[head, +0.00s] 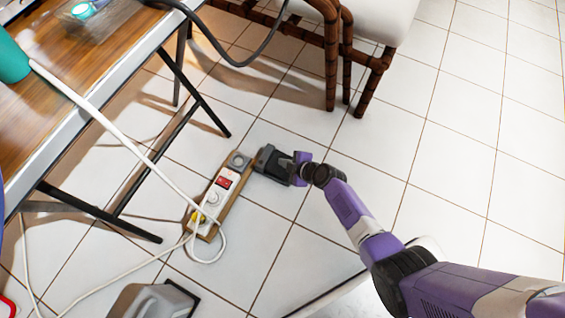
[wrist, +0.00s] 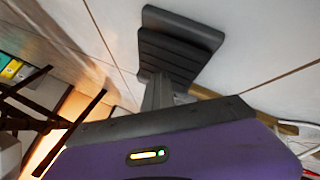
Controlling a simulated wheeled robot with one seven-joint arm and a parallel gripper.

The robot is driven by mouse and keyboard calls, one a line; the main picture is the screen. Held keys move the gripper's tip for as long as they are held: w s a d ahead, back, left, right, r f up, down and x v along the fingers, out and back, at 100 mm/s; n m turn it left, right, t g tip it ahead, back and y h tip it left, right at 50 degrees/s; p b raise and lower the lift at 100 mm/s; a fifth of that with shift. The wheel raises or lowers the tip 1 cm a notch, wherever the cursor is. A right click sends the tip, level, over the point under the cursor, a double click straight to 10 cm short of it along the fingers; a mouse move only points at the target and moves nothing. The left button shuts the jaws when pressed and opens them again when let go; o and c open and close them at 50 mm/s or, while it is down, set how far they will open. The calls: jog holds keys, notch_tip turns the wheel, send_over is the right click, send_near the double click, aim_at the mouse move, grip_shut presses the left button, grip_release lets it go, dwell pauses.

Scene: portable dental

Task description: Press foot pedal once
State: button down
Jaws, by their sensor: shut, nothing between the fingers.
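The foot pedal is a black, ribbed plate on the white tiled floor. In the wrist view the pedal (wrist: 182,48) is at the top middle, beyond my fingers. In the head view the pedal (head: 267,161) shows as a dark shape beside my purple hand, by the upper end of the power strip. My gripper (wrist: 158,80) is shut and empty, and its grey fingers overlap the near edge of the pedal in the picture. I cannot tell whether they touch it. In the head view the fingertips are not clearly visible.
A power strip (head: 223,183) on a wooden board lies left of the pedal, with white cables. A table (head: 118,62) with black folding legs is at the left. A chair (head: 331,65) stands at the top. A grey object (head: 150,302) is at the bottom. Floor at the right is clear.

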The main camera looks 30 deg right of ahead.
jog(key=shift+r+p, duration=0.55)
jog(key=shift+r, duration=0.3)
notch_tip(320, 180, up, 5)
jog(key=p, duration=0.4)
dwell(0.8)
